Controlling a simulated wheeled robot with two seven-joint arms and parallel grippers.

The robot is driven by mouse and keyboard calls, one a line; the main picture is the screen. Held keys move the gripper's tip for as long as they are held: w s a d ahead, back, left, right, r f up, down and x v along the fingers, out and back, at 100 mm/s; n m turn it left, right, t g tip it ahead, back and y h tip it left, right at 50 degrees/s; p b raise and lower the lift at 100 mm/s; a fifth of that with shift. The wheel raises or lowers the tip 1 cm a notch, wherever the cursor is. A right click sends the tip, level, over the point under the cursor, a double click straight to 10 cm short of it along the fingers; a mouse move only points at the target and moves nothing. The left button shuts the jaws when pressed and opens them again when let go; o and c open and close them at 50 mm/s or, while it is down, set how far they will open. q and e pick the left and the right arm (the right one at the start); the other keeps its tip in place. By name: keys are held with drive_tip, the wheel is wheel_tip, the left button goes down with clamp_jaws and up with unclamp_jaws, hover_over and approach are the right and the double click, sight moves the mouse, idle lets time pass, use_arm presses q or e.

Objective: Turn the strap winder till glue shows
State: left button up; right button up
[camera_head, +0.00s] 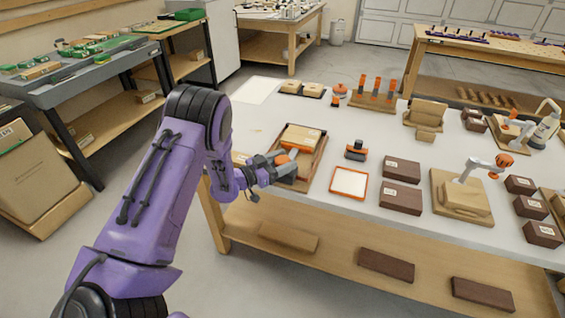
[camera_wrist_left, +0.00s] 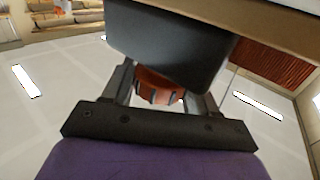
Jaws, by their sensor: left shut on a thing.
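The strap winder shows as an orange ribbed knob (camera_wrist_left: 158,86) under a dark grey housing (camera_wrist_left: 165,42) in the left wrist view. In the head view only a bit of orange (camera_head: 282,159) shows at my gripper. My left gripper (camera_head: 278,170) is at the front left corner of a wooden piece (camera_head: 302,138) in a brown-rimmed tray (camera_head: 313,172). Its fingers stand on either side of the knob, shut on it, as the left wrist view shows (camera_wrist_left: 163,98). I cannot make out any glue; the strap is hard to tell. My right gripper is not in view.
A white-topped bench (camera_head: 330,215) holds an orange-rimmed pad (camera_head: 349,183), a small orange and black tool (camera_head: 356,150), dark boxes (camera_head: 401,200) and a wooden block with a clamp (camera_head: 461,196). Clear white surface lies behind the tray.

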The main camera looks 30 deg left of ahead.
use_arm(q)
drive_tip(key=o, duration=1)
drive_tip(key=shift+c, duration=0.2)
drive_tip(key=b+v, duration=0.2)
drive_tip(key=v, duration=0.8)
drive_tip(key=shift+s, duration=0.2)
drive_tip(key=shift+a, duration=0.1)
